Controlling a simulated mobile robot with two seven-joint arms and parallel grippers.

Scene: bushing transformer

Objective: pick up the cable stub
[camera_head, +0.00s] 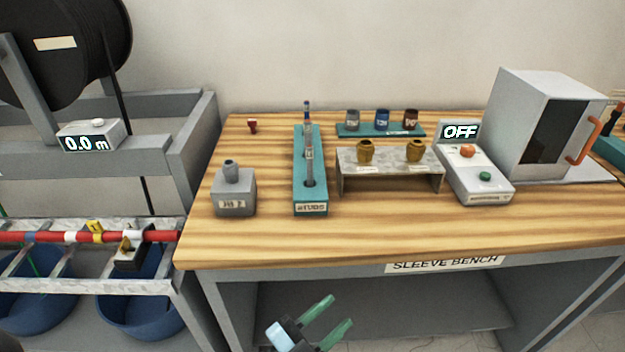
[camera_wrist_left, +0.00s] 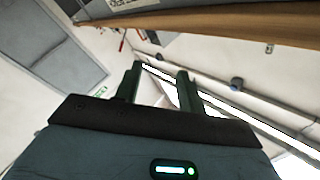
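Cable stubs stand upright in a long teal rack (camera_head: 312,198) on the wooden bench; its front label seems to read STUBS. The near cable stub (camera_head: 309,150) is a thin grey rod with a dark tip. Behind it, a second rod with a blue and dark top (camera_head: 307,108) partly overlaps it, so I cannot fully separate the two. My left gripper (camera_head: 340,311) is below and in front of the bench edge, its green fingers apart and empty. In the left wrist view the gripper (camera_wrist_left: 160,72) is also open with nothing between the fingers. My right gripper is not in view.
On the bench (camera_head: 270,240) stand a grey block with a small bushing (camera_head: 235,195), a stand with two brass pieces (camera_head: 390,160), a teal tray of cups (camera_head: 380,130), a control box reading OFF (camera_head: 475,180) and a grey oven-like box (camera_head: 550,110). The bench front is clear.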

